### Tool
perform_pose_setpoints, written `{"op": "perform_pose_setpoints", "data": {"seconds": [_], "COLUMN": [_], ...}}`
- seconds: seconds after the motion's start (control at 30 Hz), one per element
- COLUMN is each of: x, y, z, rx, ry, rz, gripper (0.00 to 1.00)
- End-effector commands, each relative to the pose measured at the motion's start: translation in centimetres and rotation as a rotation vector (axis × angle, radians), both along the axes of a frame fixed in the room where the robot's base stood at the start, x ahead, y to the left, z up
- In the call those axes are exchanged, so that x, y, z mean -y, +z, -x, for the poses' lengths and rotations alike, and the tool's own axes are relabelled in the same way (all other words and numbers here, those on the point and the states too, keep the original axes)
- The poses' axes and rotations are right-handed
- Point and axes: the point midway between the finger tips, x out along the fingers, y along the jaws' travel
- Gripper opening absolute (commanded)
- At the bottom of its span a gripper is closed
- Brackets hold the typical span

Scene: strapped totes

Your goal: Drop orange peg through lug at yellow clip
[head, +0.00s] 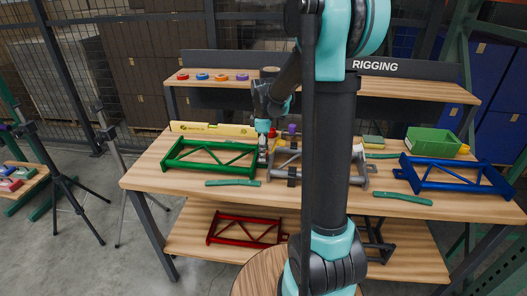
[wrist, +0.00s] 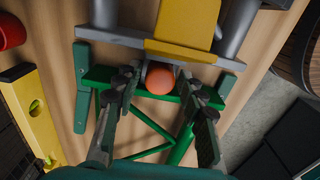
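The orange peg (wrist: 160,79) shows end-on as a round head in the wrist view, between my fingertips. My gripper (wrist: 160,86) points down with its fingers spread on both sides of the head, and narrow gaps seem to show beside it. It sits at the joint of the green frame (wrist: 150,125) and the grey frame (wrist: 115,37). The yellow clip (wrist: 182,28) straps over the grey frame just beyond the peg. The lug and the peg's shaft are hidden beneath the head. In the head view my gripper (head: 263,140) is over the green frame's right end (head: 208,146).
A yellow level (head: 213,129) lies behind the green frame. A red piece (wrist: 9,30) stands nearby. A blue frame (head: 456,177) and a green bin (head: 434,141) are at the right. Green strips (head: 233,183) lie along the front. A red frame (head: 245,229) is on the lower shelf.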

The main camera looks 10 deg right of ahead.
Motion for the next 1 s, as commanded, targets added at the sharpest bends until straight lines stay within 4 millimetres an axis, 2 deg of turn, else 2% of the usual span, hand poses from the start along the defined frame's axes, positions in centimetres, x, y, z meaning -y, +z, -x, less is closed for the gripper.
{"op": "perform_pose_setpoints", "data": {"seconds": [0.33, 0.47, 0.57, 1.0], "x": [0.0, 0.0, 0.0, 0.0], "y": [0.0, 0.7, 2.0, 10.0], "z": [0.0, 0.0, 0.0, 0.0], "rx": [0.000, 0.000, 0.000, 0.000], "ry": [0.000, 0.000, 0.000, 0.000], "rz": [0.000, 0.000, 0.000, 0.000], "gripper": [0.52, 0.52, 0.52, 0.52]}}
